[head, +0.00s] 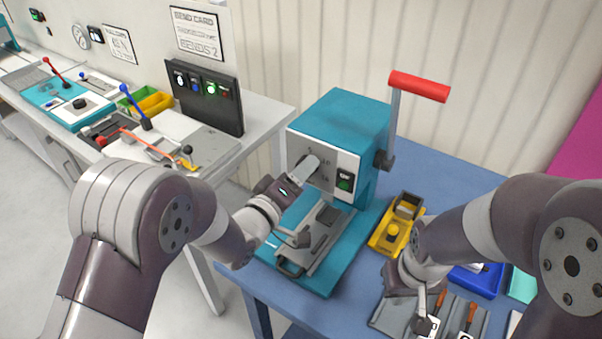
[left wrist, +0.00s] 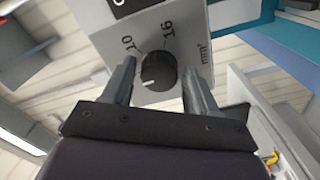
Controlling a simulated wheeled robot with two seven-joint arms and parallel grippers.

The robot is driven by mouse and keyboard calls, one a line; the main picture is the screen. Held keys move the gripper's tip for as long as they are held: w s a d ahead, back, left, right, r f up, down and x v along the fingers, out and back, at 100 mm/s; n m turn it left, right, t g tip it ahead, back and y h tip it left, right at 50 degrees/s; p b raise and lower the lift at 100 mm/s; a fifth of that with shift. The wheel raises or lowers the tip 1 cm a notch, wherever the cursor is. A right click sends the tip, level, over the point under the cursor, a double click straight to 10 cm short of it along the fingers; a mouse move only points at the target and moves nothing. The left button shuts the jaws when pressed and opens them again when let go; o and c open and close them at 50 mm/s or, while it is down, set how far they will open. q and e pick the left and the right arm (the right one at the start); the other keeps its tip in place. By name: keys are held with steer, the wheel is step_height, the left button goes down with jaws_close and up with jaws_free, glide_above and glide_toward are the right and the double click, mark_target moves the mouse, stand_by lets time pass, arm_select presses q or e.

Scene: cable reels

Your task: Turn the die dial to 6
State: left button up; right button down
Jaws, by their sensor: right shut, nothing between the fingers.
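The die dial (left wrist: 157,72) is a round black knob on the pale front panel of the teal machine (head: 340,120). In the left wrist view its white mark points toward the lower left of the picture. Printed 10 and 16 show beside it; no 6 is readable. My left gripper (left wrist: 160,80) is open, with one finger on each side of the dial; I cannot tell whether they touch it. In the head view this gripper (head: 307,170) hides most of the dial. My right gripper (head: 424,318) is shut and empty, pointing down over the front right of the blue table.
The machine has a red-handled lever (head: 419,86) on its right. A white bench (head: 262,107) stands behind on the left.

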arm_select(q)
steer(key=shift+o, duration=0.3)
steer(key=shift+a, duration=0.1)
steer(key=b+v, duration=0.2)
steer(key=v, duration=1)
steer(key=shift+s, duration=0.3)
steer(key=shift+a, duration=0.1)
steer(key=s+a+f+m+g+y, duration=0.35)
steer(key=a+f+g+y, duration=0.45)
steer(key=f, duration=0.4)
steer(key=s+a+m+g+y, duration=0.2)
steer(key=s+a+g, duration=0.1)
steer(key=s+g, duration=0.2)
steer(key=shift+s+a+g, duration=0.2)
steer(key=shift+s+g, duration=0.1)
steer(key=shift+s, duration=0.7)
